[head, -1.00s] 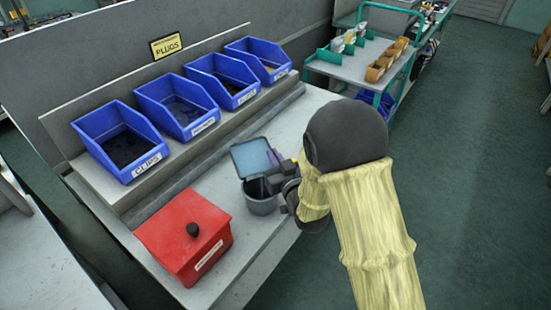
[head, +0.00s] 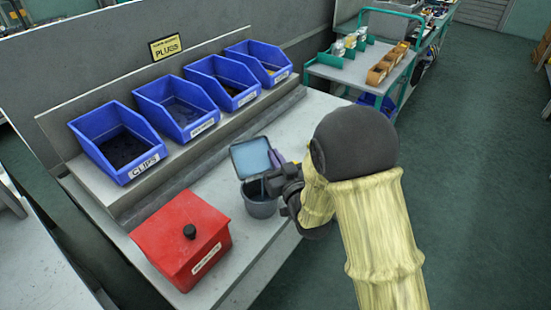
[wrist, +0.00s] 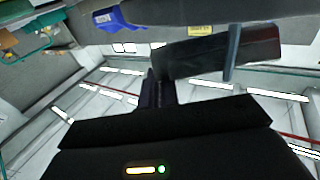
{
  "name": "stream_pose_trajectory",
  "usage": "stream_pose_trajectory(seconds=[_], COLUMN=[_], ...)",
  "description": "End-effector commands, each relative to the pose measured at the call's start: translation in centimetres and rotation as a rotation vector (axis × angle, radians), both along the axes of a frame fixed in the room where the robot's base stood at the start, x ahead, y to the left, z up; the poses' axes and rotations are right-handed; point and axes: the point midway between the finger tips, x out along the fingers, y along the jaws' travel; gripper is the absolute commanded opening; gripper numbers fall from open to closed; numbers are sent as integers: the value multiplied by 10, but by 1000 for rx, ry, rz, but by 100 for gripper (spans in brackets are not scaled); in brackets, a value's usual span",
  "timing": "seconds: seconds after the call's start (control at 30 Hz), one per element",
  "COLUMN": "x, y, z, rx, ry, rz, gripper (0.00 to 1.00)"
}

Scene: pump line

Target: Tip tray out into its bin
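A small tray (head: 250,157) with a pale blue-green face and grey rim is steeply tilted above a grey round bin (head: 262,207) on the bench. My gripper (head: 275,165) is at the tray's right side and appears shut on it. In the wrist view the dark fingers (wrist: 152,92) meet the end of a dark slab (wrist: 200,57), seemingly the tray, with a blue-grey bar across it. Something bluish shows in the bin's mouth; I cannot tell whether it is contents or part of the tray. No falling pieces are visible.
Several blue bins, one labelled CLIPS (head: 118,143), stand on a raised shelf behind. A red lidded box (head: 180,240) with a black knob sits left of the grey bin. A green-framed cart (head: 362,70) stands beyond the bench. Floor at right is clear.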

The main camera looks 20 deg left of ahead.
Motion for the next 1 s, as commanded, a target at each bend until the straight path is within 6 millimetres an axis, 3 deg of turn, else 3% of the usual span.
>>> stream_pose_trajectory(seconds=[1.0], x=[-1], y=[-2], z=[2], rx=[71], ry=[-73], rz=[-1], gripper=[0])
